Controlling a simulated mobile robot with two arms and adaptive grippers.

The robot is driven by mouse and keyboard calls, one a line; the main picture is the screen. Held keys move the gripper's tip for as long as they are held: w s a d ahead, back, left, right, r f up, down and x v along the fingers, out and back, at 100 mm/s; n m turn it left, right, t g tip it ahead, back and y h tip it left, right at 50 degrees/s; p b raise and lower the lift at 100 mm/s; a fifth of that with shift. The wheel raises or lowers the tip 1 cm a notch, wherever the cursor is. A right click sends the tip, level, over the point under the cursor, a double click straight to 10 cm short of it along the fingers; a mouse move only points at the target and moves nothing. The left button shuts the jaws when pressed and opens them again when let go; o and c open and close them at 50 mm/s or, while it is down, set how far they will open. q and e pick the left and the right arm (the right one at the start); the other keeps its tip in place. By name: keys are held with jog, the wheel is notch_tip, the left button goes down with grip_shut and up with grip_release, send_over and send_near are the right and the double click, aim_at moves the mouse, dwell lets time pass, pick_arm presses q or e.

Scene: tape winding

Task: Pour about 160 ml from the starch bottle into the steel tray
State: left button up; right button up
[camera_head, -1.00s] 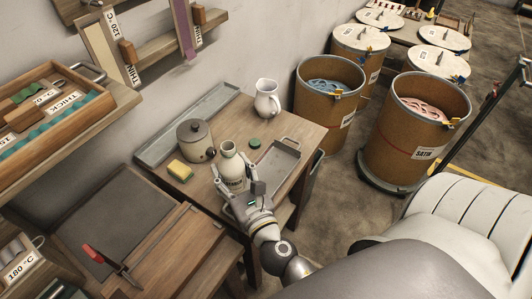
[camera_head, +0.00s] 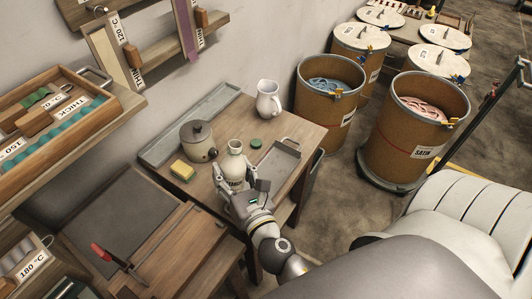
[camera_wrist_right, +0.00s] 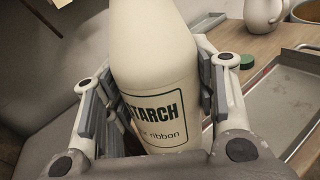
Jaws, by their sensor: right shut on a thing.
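The cream starch bottle (camera_head: 234,163) stands upright on the small wooden table. Its label reads STARCH in the right wrist view (camera_wrist_right: 150,70). My right gripper (camera_head: 238,187) is shut on the bottle's body, with finger pads on both sides of it. The steel tray (camera_head: 287,150) lies on the table just right of the bottle; its edge also shows in the right wrist view (camera_wrist_right: 283,95). A green cap (camera_head: 256,142) lies on the table between the bottle and the tray's far end. My left gripper is out of view.
A lidded grey pot (camera_head: 197,141) and a yellow sponge (camera_head: 182,169) stand left of the bottle. A white jug (camera_head: 268,100) stands at the table's far end. A long grey trough (camera_head: 190,127) lines the wall side. Ribbon drums (camera_head: 412,128) stand on the floor to the right.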

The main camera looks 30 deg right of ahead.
aim_at(237, 189)
jog(key=shift+d+r+m+p, duration=0.1)
jog(key=shift+r+m+p, duration=0.15)
jog(key=shift+m+p, duration=0.65)
jog(key=m+p, duration=0.1)
jog(key=m+g+p, duration=0.1)
jog(key=shift+d+f+m+y+p, duration=0.15)
jog(key=shift+d+m+y+p, duration=0.15)
jog(key=shift+d+y+p, duration=0.1)
jog(key=shift+a+f+m+y+p, duration=0.3)
jog(key=shift+m+p, duration=0.1)
jog(key=shift+m, duration=0.4)
jog(key=shift+a+f+m+g+y, duration=0.3)
jog(key=shift+a+f+m, duration=0.1)
jog(key=shift+m, duration=0.3)
notch_tip(237, 189, down, 2)
jog(key=shift+a+f+m+b, duration=0.15)
jog(key=shift+m+b, duration=0.35)
jog(key=shift+b, duration=0.3)
jog(key=shift+a+r+m+y+p, duration=0.1)
jog(key=shift+r+m+y+p, duration=0.25)
jog(key=shift+m+y+p, duration=0.1)
jog(key=shift+s+a+r+m, duration=0.1)
jog(key=shift+m, duration=0.25)
jog(key=shift+r+p, duration=0.15)
jog(key=shift+p, duration=0.15)
jog(key=shift+d+m, duration=0.2)
jog(key=shift+m, duration=0.1)
